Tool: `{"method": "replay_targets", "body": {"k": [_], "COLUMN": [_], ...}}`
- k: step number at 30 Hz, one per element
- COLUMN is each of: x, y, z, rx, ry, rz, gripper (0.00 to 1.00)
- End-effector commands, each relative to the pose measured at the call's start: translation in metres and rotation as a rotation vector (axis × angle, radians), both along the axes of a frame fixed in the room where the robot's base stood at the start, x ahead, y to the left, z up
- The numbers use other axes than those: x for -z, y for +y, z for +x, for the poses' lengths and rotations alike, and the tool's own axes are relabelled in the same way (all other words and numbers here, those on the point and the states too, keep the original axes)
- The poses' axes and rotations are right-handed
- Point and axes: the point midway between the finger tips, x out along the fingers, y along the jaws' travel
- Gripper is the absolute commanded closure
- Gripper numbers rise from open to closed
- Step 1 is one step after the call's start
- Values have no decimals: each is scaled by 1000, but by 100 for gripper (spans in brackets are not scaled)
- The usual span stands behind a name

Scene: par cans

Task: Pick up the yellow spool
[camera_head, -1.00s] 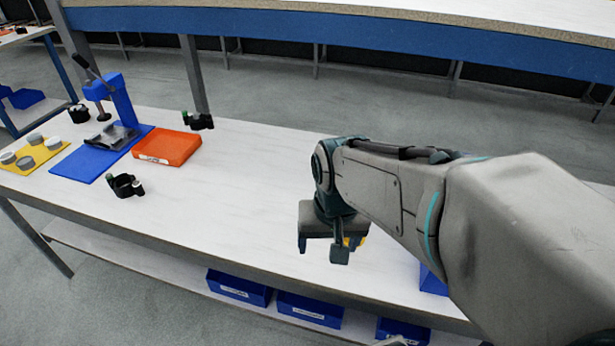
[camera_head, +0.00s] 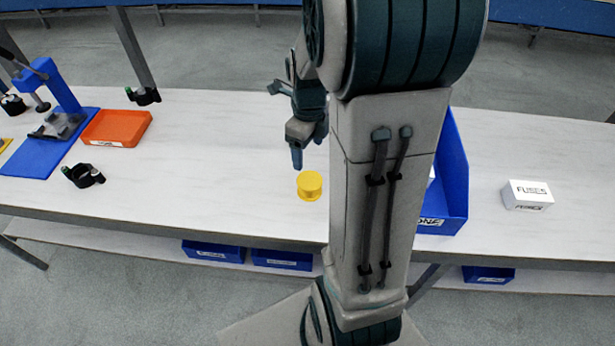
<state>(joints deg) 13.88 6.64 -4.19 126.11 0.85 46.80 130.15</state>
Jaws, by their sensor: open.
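The yellow spool (camera_head: 309,186) stands upright on the white workbench (camera_head: 220,165), just left of my arm. My gripper (camera_head: 296,160) is above and slightly behind the spool, pointing down, apart from it. It is open and holds nothing. One finger shows clearly; the other is partly hidden by the gripper body and arm.
A blue bin (camera_head: 452,180) stands right of my arm, partly hidden by it. A white fuses box (camera_head: 527,195) is farther right. An orange tray (camera_head: 117,128), a black clamp-like part (camera_head: 83,176) and a blue press (camera_head: 62,85) are at left. The bench left of the spool is clear.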

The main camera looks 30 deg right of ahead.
Motion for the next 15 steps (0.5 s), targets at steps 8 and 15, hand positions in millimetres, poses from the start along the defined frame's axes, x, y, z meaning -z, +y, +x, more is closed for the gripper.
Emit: {"method": "replay_targets", "body": {"k": [8, 15], "x": [18, 66], "y": [-8, -8], "z": [3, 3], "rx": [143, 141], "ry": [13, 14], "rz": [1, 2], "gripper": [26, 26]}}
